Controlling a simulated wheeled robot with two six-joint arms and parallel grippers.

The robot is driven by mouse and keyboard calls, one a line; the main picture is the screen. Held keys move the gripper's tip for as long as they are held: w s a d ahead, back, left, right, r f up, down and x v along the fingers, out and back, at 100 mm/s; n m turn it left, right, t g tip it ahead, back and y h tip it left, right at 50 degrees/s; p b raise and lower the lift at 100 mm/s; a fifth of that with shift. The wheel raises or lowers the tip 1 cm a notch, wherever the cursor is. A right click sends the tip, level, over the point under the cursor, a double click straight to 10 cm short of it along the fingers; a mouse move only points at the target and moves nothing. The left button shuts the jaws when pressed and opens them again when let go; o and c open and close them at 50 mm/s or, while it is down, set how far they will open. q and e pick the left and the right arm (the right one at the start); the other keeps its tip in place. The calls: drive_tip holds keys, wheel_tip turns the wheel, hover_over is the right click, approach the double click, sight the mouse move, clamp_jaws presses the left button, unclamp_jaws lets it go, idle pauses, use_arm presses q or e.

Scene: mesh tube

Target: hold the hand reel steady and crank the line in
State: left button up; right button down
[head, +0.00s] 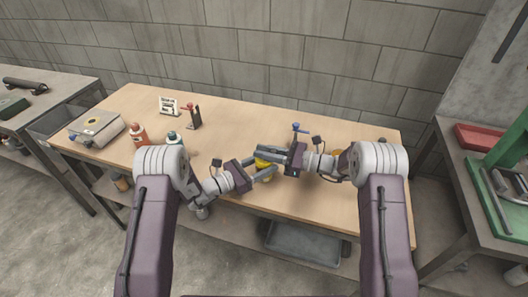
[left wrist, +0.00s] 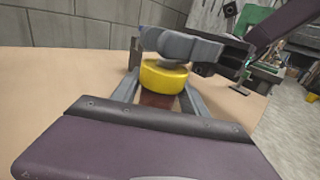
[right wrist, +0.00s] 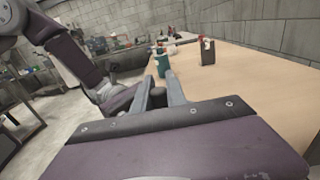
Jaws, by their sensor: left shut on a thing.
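The hand reel is a yellow drum (head: 263,163) at the front middle of the wooden bench, also seen in the left wrist view (left wrist: 168,78). My left gripper (head: 268,174) is shut on its red-brown handle (left wrist: 156,101), just below the drum. My right gripper (head: 257,151) reaches in from the right over the top of the drum. The crank and the line cannot be made out.
A blue-handled clamp (head: 297,130) stands behind my right gripper. The bench's right end is mostly clear.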

drive_tip(key=shift+m+t, duration=0.4)
drive_tip(key=shift+t, duration=0.1)
drive_tip(key=m+t+h, duration=0.2)
drive_tip(key=t, duration=0.1)
drive_tip(key=m+t+h, duration=0.2)
drive_tip(key=t, duration=0.1)
drive_tip(key=shift+s+a+m+t, duration=0.1)
drive_tip(key=shift+a+m+t, duration=0.05)
drive_tip(key=shift+m+t, duration=0.2)
drive_tip(key=shift+m+t+h, duration=0.95)
drive_tip(key=shift+m+h, duration=0.1)
drive_tip(key=shift+h, duration=0.65)
drive_tip(key=c, duration=1.3)
unclamp_jaws()
drive_tip(key=shift+c, duration=0.2)
